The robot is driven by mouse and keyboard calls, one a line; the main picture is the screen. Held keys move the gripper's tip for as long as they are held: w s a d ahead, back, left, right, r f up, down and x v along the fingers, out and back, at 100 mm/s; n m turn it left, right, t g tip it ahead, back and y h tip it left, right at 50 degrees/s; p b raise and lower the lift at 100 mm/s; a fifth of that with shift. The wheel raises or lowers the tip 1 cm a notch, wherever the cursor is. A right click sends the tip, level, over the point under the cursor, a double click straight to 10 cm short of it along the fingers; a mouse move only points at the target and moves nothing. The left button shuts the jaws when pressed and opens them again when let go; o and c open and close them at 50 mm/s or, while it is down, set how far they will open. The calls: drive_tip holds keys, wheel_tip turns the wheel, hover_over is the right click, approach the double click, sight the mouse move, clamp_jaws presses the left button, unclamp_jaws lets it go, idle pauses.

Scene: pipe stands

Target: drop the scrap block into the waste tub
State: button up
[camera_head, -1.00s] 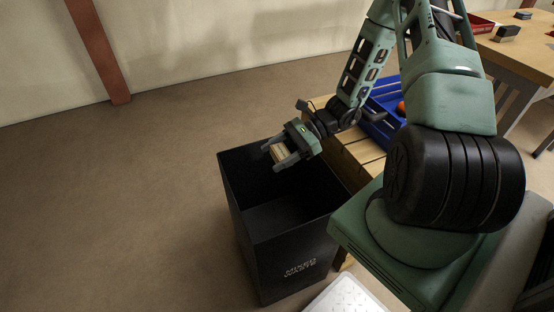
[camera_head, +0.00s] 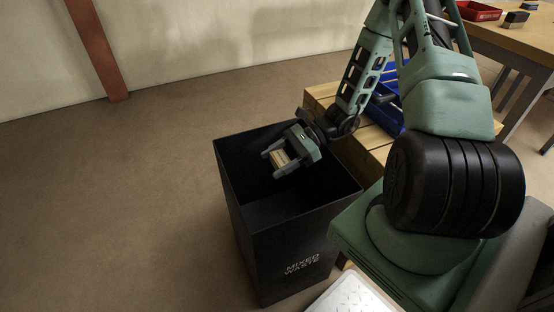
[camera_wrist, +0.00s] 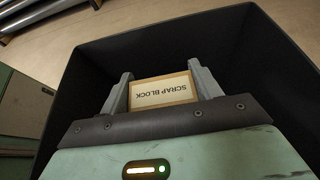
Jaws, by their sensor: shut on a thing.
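The scrap block (camera_wrist: 161,92) is a small wooden block with a label reading "SCRAP BLOCK". It sits between the two fingers of my gripper (camera_head: 278,163), which is shut on it; the block also shows in the head view (camera_head: 279,160). The waste tub (camera_head: 262,249) is a tall black open bin marked "MIXED WASTE". My gripper holds the block over the tub's opening, near the right part of its back rim. In the wrist view the dark tub walls (camera_wrist: 258,62) surround the gripper and block. The tub's floor is mostly in shadow.
A wooden bench (camera_head: 376,137) stands right behind the tub, with a blue tray (camera_head: 388,113) on it, partly hidden by my arm. A farther table (camera_head: 525,38) holds a red bin (camera_head: 477,11). A pale textured plate (camera_head: 350,296) lies in front. Floor to the left is clear.

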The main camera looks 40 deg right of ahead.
drive_tip(key=o, duration=1.1)
drive_tip(key=shift+c, duration=0.2)
drive_tip(key=d, duration=0.1)
drive_tip(key=d+p, duration=0.1)
drive_tip(key=d, duration=0.1)
drive_tip(key=shift+s+r, duration=0.15)
drive_tip(key=shift+s, duration=0.25)
drive_tip(key=shift+s+d, duration=0.1)
drive_tip(key=shift+d, duration=0.1)
wheel_tip(320, 180, up, 7)
drive_tip(key=p, duration=0.7)
hover_over(287, 156)
drive_tip(key=shift+d, duration=0.3)
